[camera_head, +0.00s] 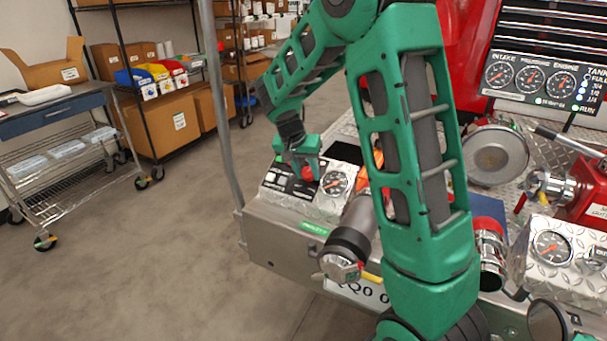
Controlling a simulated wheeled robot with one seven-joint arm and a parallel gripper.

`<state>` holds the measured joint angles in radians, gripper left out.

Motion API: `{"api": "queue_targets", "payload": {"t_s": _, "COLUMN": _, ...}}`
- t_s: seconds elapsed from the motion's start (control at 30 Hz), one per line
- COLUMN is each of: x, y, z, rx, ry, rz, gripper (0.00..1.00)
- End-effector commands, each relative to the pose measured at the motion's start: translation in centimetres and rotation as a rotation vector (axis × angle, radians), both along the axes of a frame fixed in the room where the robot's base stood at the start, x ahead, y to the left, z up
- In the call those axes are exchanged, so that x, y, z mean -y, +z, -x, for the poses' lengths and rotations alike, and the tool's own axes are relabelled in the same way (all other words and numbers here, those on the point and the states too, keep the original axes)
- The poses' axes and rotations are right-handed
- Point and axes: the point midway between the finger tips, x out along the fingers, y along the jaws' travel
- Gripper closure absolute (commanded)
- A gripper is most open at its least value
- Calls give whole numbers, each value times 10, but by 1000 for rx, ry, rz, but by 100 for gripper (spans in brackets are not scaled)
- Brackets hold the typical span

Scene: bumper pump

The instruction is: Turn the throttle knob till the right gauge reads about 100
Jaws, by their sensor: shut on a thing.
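My gripper (302,172) points down at the small control panel (326,205) on the bumper and is shut on a red knob (308,173), which I take to be the throttle knob. Its fingers hide part of the knob. Just right of the knob is a round dial gauge (335,183) with a dark face and a red needle. Its numbers are too small to read. My arm covers the area right of this gauge, so I cannot tell whether another dial is there. I cannot tell for certain which dial is the right gauge.
A metal cylinder with a capped end (341,262) juts out in front of the panel. More dials sit on a tread-plate box (551,246) at right and on an upper pump panel (533,78). A wire cart (75,165) stands left; the floor between is clear.

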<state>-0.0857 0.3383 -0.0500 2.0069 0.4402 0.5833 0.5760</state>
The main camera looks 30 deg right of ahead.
Motion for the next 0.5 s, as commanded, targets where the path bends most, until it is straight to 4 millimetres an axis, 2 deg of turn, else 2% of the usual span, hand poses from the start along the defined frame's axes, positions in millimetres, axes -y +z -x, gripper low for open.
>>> {"api": "queue_targets", "payload": {"t_s": 0.5, "x": -2, "y": 0, "z": -2, "rx": -206, "ry": 422, "rz": 141, "gripper": 89}}
